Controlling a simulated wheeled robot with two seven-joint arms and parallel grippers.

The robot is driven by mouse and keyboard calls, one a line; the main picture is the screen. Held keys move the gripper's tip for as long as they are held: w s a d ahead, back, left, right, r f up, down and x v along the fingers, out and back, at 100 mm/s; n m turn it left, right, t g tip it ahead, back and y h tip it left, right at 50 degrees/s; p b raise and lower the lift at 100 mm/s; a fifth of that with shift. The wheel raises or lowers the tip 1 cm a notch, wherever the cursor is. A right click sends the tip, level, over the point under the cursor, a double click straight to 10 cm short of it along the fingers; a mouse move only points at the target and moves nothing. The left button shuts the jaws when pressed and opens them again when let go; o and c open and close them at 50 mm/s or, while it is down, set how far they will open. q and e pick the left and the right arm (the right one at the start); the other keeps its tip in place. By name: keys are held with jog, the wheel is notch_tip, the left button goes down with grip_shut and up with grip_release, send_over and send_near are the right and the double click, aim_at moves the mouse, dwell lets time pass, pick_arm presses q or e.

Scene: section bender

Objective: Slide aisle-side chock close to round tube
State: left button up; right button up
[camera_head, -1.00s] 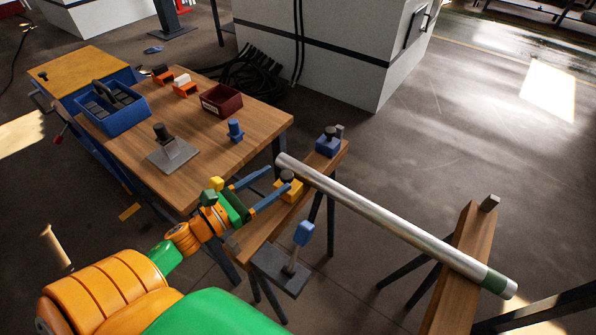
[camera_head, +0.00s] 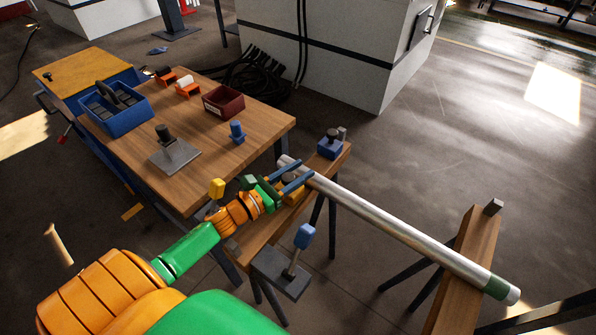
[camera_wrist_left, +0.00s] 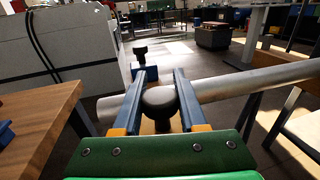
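The round tube (camera_head: 400,228) is a long silver pipe with a green band near its right end. It rests across two wooden trestles and also shows in the left wrist view (camera_wrist_left: 250,82). An orange-yellow chock (camera_head: 293,195) with a dark round knob (camera_wrist_left: 159,101) is on the near trestle, on the near side of the tube. A blue chock (camera_head: 330,149) with a dark knob is on the tube's far side; it also shows in the left wrist view (camera_wrist_left: 145,73). My left gripper (camera_head: 306,168) has its blue fingers closed in on both sides of the orange chock's knob. The fingers partly hide that chock.
A wooden workbench (camera_head: 205,150) stands left of the trestle, with a blue bin (camera_head: 118,118), a dark red box (camera_head: 223,101) and a grey post plate (camera_head: 175,155). A blue-topped stand (camera_head: 304,237) is close by the near trestle (camera_head: 255,240). Open floor lies to the right.

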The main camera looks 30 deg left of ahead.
aim_at(275, 187)
pick_arm(q)
jog(key=shift+c, duration=1)
jog(key=shift+w+f+b, duration=0.1)
jog(key=shift+b, duration=0.2)
jog(key=o, duration=1)
jog(key=v, duration=0.7)
jog(key=shift+b, duration=0.3)
